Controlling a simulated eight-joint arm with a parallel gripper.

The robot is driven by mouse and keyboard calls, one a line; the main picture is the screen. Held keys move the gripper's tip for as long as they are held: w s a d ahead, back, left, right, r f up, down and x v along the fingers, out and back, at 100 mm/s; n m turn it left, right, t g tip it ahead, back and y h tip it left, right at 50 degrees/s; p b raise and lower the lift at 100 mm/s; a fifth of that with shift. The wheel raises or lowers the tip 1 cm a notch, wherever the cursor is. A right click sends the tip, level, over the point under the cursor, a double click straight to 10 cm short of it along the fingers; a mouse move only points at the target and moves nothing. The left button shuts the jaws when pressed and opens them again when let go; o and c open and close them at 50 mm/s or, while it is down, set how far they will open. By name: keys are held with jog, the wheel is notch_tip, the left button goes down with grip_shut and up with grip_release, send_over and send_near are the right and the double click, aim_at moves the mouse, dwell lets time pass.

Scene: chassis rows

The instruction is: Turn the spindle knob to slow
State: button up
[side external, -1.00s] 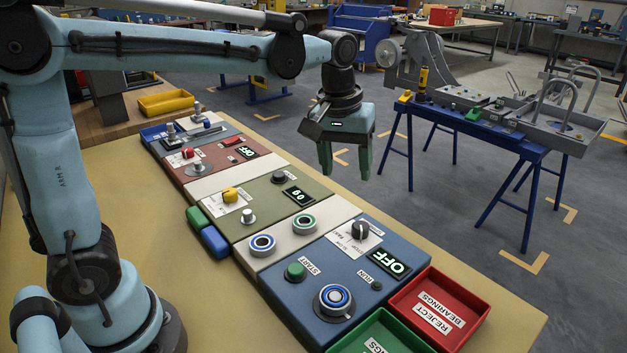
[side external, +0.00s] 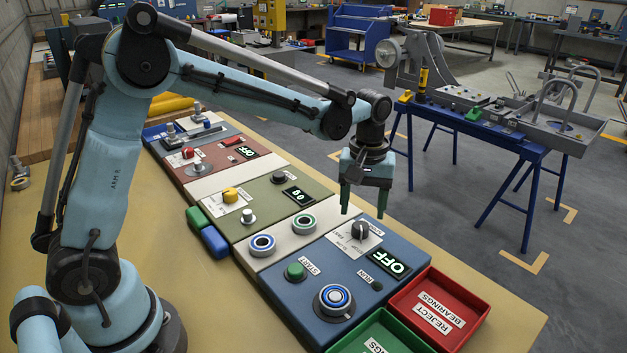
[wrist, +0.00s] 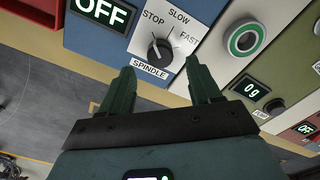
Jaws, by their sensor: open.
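The spindle knob (side external: 360,231) is a dark round dial on a white label (side external: 348,241) on the blue panel (side external: 318,258). In the wrist view the knob (wrist: 160,52) sits among the words STOP, SLOW and FAST, and its pointer appears to be toward STOP. The lit display (wrist: 103,12) beside it reads OFF. My gripper (side external: 366,206) points down, open and empty, above the knob and apart from it. In the wrist view its two green fingers (wrist: 160,68) are spread, with the knob appearing between and beyond their tips.
A red reject bearings tray (side external: 437,308) and a green tray (side external: 385,335) adjoin the blue panel. A green START button (side external: 295,271) and a bearing on a round seat (side external: 335,299) share the panel.

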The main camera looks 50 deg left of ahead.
aim_at(361, 225)
jog(key=shift+f, duration=2.05)
jog(key=c, duration=1)
jog(key=shift+c, duration=0.2)
jog(key=shift+m, duration=0.5)
jog(key=m, duration=0.3)
jog(key=shift+m, duration=0.4)
jog(key=m, duration=0.4)
jog(key=shift+m, duration=0.7)
